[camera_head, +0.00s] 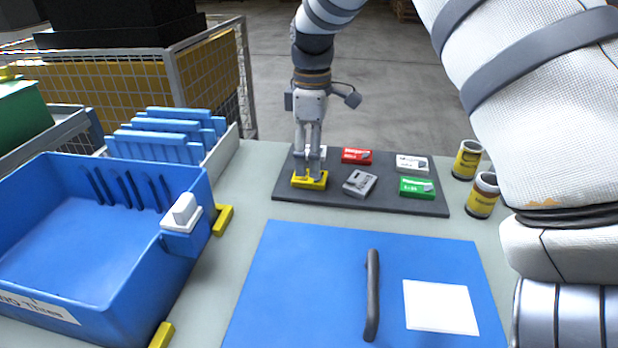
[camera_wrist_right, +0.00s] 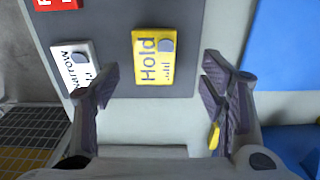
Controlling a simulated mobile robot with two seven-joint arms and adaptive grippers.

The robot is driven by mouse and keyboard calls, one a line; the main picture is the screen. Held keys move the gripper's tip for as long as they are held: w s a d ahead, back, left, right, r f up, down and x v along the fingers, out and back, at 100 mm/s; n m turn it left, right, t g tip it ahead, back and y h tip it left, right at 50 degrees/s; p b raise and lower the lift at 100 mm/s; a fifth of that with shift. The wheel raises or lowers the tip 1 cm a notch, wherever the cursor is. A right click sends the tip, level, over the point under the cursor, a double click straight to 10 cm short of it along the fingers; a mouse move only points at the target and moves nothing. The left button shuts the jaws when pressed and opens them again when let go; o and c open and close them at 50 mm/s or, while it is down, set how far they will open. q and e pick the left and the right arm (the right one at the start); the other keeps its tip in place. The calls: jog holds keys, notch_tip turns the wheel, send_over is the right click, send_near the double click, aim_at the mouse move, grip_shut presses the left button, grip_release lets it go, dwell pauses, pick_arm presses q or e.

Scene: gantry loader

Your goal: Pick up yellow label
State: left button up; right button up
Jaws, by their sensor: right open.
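The yellow label (camera_head: 309,181) lies on the dark grey mat (camera_head: 390,205) at its front left corner. In the right wrist view the yellow label (camera_wrist_right: 150,72) reads "Hold" and has a grey knob on it. My right gripper (camera_head: 312,168) points down over the label and partly covers it in the head view. In the right wrist view its fingers (camera_wrist_right: 160,78) are spread apart, one towards each side of the label, with nothing held. I cannot tell how far the fingertips are above the label. My left gripper is not in view.
Red (camera_head: 356,156), grey (camera_head: 360,183), white (camera_head: 411,163) and green (camera_head: 417,187) labels share the mat. Another white label (camera_wrist_right: 76,66) lies close to the gripper's left finger. A blue bin (camera_head: 120,290) stands left, a blue panel (camera_head: 310,290) in front, and yellow cans (camera_head: 483,196) right.

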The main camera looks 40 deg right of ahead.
jog(key=f, duration=0.2)
jog(key=d+f, duration=0.1)
jog(key=f, duration=0.1)
jog(key=shift+f, duration=0.35)
jog(key=shift+c, duration=0.6)
jog(key=c, duration=1)
jog(key=shift+r, duration=0.1)
